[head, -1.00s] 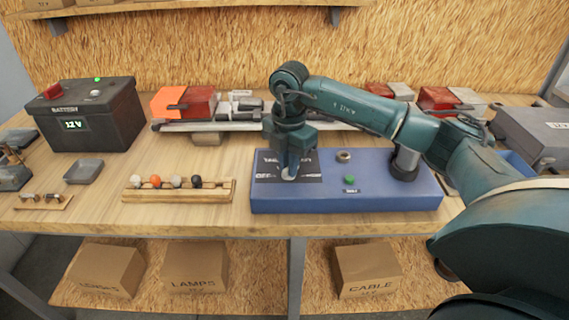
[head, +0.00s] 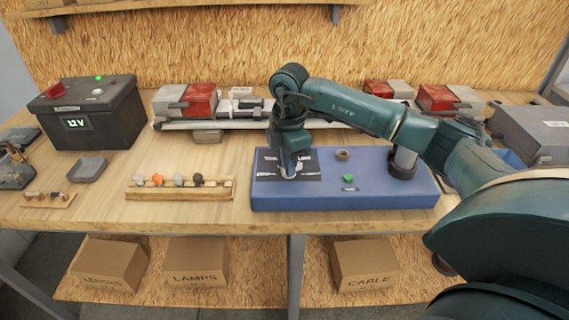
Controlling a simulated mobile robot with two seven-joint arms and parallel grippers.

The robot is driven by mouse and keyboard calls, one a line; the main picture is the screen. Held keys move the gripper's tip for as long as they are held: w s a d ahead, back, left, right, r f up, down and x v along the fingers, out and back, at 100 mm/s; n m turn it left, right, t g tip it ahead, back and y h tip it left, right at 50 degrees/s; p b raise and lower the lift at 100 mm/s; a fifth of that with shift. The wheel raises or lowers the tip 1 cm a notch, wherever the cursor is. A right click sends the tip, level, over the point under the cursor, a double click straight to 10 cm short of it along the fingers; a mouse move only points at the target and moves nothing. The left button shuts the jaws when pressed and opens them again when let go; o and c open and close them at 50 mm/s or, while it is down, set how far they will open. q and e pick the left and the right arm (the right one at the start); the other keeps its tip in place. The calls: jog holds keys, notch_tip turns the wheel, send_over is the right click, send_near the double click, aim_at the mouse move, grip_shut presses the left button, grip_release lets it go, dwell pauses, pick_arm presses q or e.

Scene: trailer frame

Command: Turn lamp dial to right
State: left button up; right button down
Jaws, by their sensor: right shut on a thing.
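A blue control box (head: 405,195) stands on the workbench, with a dark label plate (head: 309,163) on its left part. My right gripper (head: 289,172) points down over this plate and is shut on the lamp dial (head: 288,175), which shows only as a pale bit between the fingertips. Which way the dial points is hidden by the gripper. A green button (head: 348,178) and a small round socket (head: 343,155) sit to the right on the box top. At the back, the left lamp unit (head: 200,99) has a red lens and a pale lens, neither glowing orange. My left gripper is not in view.
A black battery (head: 86,115) with a 12 V display stands at the back left. A wooden rack (head: 180,190) with several small bulbs lies left of the box. A grey tray (head: 86,169) is farther left. A grey case (head: 540,130) stands at the right.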

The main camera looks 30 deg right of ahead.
jog(key=m+p, duration=0.1)
jog(key=m, duration=0.1)
jog(key=shift+r+m, duration=0.15)
jog(key=shift+m, duration=0.25)
jog(key=shift+m+p, duration=0.55)
jog(key=shift+m, duration=0.55)
jog(key=c, duration=1.4)
grip_release()
jog(key=shift+o, duration=0.2)
jog(key=shift+r+p, duration=0.95)
jog(key=shift+r, duration=1.9)
